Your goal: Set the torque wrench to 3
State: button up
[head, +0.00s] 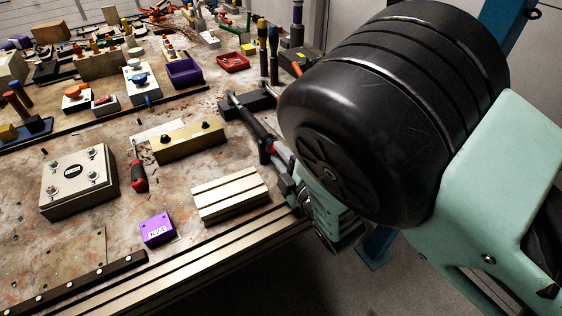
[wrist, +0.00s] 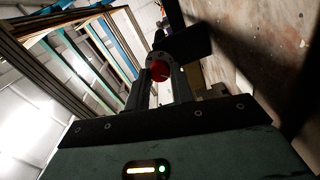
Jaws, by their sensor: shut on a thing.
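The torque wrench (head: 251,122) is a dark bar with a black grip, lying by a black block (head: 262,100) at the table's right edge. Its near end has a red part (head: 267,148) close to my gripper (head: 276,158). In the wrist view the red round end of the wrench (wrist: 160,71) sits between the two fingers of my gripper (wrist: 161,82), which are shut on it. The dark block (wrist: 187,40) shows beyond it. The scale and its numbers cannot be read in either view.
Upright tools (head: 268,50) stand behind the wrench. Floor is open right of the table edge.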

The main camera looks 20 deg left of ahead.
jog(key=shift+m+b, duration=1)
jog(key=shift+m, duration=1)
jog(key=o, duration=0.9)
jog(key=shift+o, duration=0.2)
jog(key=b+v, duration=0.1)
jog(key=v, duration=1.6)
jog(key=shift+s+b, duration=0.2)
jog(key=shift+b, duration=0.1)
jog(key=shift+d, duration=0.15)
